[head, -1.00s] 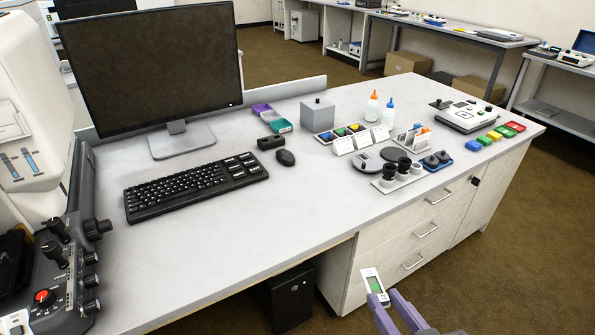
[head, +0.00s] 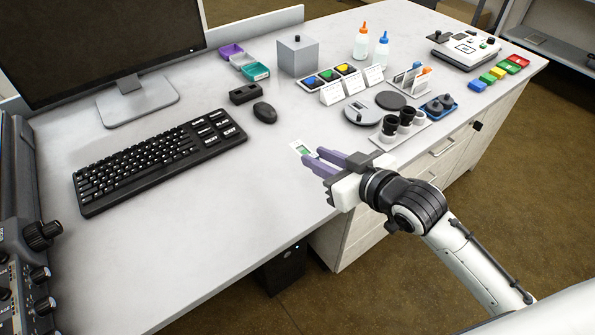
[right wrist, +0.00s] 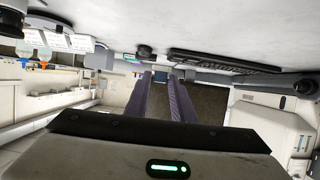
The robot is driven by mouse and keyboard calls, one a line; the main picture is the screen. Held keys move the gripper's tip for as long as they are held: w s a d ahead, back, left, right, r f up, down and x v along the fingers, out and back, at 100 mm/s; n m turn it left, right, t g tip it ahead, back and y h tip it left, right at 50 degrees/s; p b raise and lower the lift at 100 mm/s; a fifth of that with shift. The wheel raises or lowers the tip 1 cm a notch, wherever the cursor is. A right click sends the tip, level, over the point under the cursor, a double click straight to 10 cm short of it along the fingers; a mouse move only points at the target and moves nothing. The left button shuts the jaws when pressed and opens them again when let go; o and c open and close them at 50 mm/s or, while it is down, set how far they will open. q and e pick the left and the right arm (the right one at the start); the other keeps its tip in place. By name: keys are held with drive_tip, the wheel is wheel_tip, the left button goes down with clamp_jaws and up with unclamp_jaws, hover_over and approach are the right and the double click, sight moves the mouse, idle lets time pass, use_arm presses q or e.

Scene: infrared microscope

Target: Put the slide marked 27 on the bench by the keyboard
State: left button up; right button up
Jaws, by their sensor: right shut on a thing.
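My right gripper (head: 312,160) reaches in from the right with its purple fingers shut on a small pale slide (head: 300,147) with a green patch. The slide sticks out past the fingertips, over the bench (head: 250,210), to the right of the keyboard (head: 160,163). I cannot tell whether it touches the bench top, and no number is readable on it. In the right wrist view the fingers (right wrist: 161,75) point away and the slide cannot be made out clearly. My left gripper is not in view.
A mouse (head: 265,112) lies beyond the keyboard's right end. An eyepiece tray (head: 403,130), a round grey dish (head: 362,113) and white cards (head: 352,85) stand to the right. A dark control unit (head: 25,235) is at the left. Bench top between keyboard and gripper is clear.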

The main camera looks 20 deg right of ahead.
sight(318, 190)
drive_tip(key=shift+w+d+f, duration=0.1)
drive_tip(key=shift+w+d, duration=0.1)
drive_tip(key=shift+w, duration=0.25)
drive_tip(key=shift+w+d+f, duration=0.1)
drive_tip(key=shift+w+d, duration=0.1)
drive_tip(key=shift+w, duration=0.2)
wheel_tip(318, 190, down, 9)
drive_tip(key=shift+b, duration=0.75)
drive_tip(key=shift+f, duration=0.1)
drive_tip(key=o, duration=1)
